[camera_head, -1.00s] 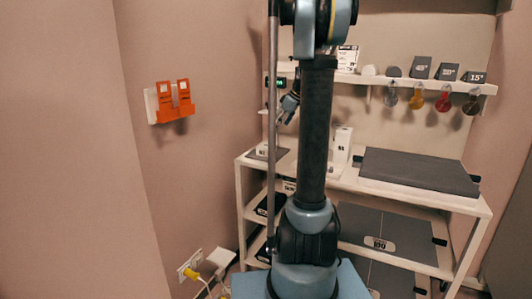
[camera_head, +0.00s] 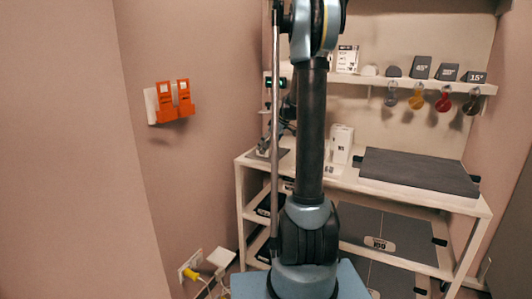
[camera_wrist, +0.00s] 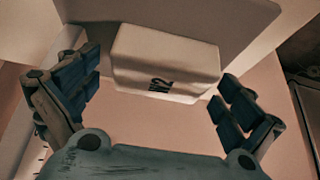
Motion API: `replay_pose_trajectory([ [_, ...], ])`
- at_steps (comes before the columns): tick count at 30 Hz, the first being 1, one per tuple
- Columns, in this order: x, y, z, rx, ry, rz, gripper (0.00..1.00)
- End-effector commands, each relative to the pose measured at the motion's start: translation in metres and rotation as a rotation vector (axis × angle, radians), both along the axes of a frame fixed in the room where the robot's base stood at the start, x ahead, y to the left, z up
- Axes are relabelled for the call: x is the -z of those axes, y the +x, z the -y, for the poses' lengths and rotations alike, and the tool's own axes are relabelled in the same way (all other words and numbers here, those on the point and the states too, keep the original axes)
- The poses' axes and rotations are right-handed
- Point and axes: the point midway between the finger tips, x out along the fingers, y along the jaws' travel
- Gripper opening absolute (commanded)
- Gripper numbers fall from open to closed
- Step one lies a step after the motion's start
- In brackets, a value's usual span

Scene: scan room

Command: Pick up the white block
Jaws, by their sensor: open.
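The white block (camera_wrist: 165,65) with dark lettering on its near face fills the middle of the wrist view. My gripper (camera_wrist: 160,82) is open, with a dark blue padded finger to the left and right of the block. Gaps show on both sides, and nothing is held. In the head view my gripper (camera_head: 268,143) is low over the left end of the shelf unit's top, partly behind my arm. There the block is mostly hidden by the gripper.
The shelf unit (camera_head: 400,199) carries a taller white box (camera_head: 342,143) and a dark grey slab (camera_head: 418,172) to the right. A wall shelf (camera_head: 440,86) above holds dark wedges, with coloured tags hanging below. An orange holder (camera_head: 172,102) is on the left wall.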

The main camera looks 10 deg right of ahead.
Motion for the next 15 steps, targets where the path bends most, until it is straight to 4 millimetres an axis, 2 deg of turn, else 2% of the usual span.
replay_pose_trajectory([
  [10, 0.0062, 0.0017, -0.0029, 0.000, 0.000, 0.000, 1.00],
  [15, 0.0061, 0.0017, -0.0028, 0.000, 0.000, 0.000, 0.61],
])
